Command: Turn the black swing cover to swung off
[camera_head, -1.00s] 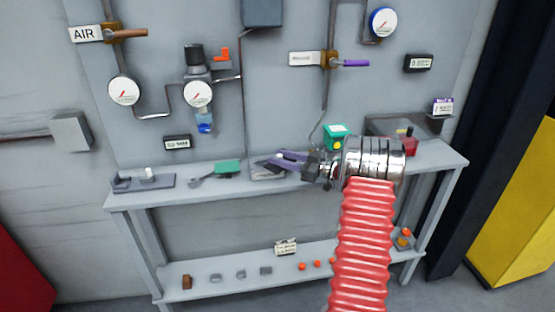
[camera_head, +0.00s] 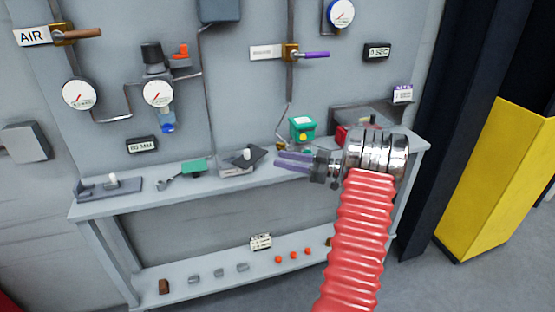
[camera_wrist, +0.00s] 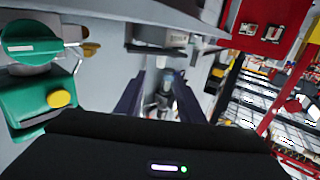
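The black swing cover (camera_head: 257,155) is a dark flat plate on a low grey box (camera_head: 237,171) on the bench's upper shelf. It lies at a slant to the box, with part of the box top bare, and a small pale knob shows by it. My gripper (camera_head: 279,159) is just right of the cover, its two purple fingers apart, with nothing seen held. In the head view a narrow gap seems to lie between fingertips and cover; contact is hard to tell. In the wrist view the dark fingers (camera_wrist: 160,96) stand apart, with a small blurred pale and dark shape beyond them.
A green box with a yellow button (camera_head: 302,130) stands behind my gripper and fills the left of the wrist view (camera_wrist: 40,100). A green-handled item (camera_head: 194,168) and a grey slab with a white knob (camera_head: 110,184) lie left. A purple-handled valve (camera_head: 310,55) is above.

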